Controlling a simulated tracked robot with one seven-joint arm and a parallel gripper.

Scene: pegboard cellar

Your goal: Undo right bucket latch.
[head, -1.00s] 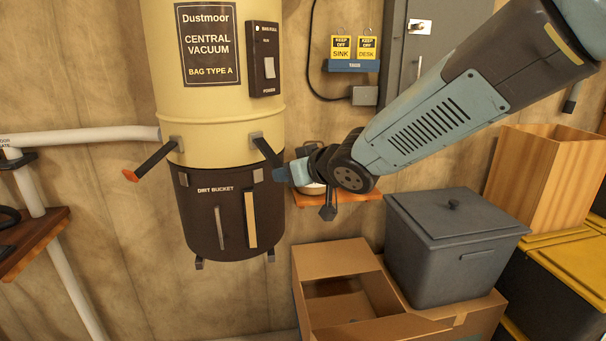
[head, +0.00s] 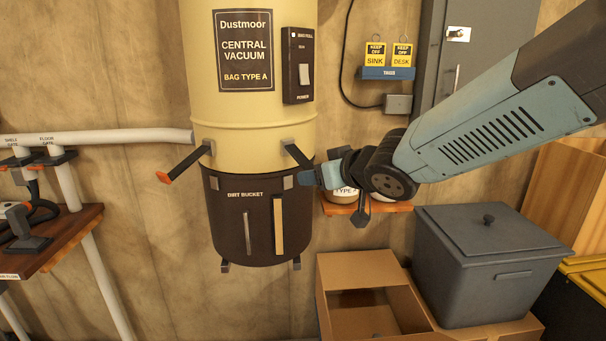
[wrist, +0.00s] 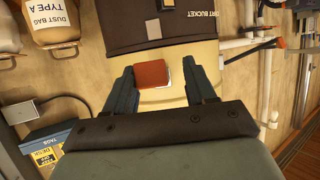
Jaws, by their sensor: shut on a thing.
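The right bucket latch (head: 298,155) is a dark lever on a grey bracket at the right of the cream vacuum canister (head: 230,120). It slants down and outward to my gripper (head: 310,178). In the wrist view its red-orange tip (wrist: 151,75) sits between the two fingers of my gripper (wrist: 158,68), which is shut on it. The fingers hide the tip in the head view. The left latch (head: 185,165) sticks out down-left, its orange end free. The dark brown dirt bucket (head: 226,225) hangs level under the canister, with no clear gap.
A small wooden shelf (head: 388,207) with a container labelled Type A is behind my gripper. An open cardboard box (head: 340,268) and a grey lidded bin (head: 485,270) stand below right. White pipes (head: 120,138) and a wooden bench (head: 75,238) are at left.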

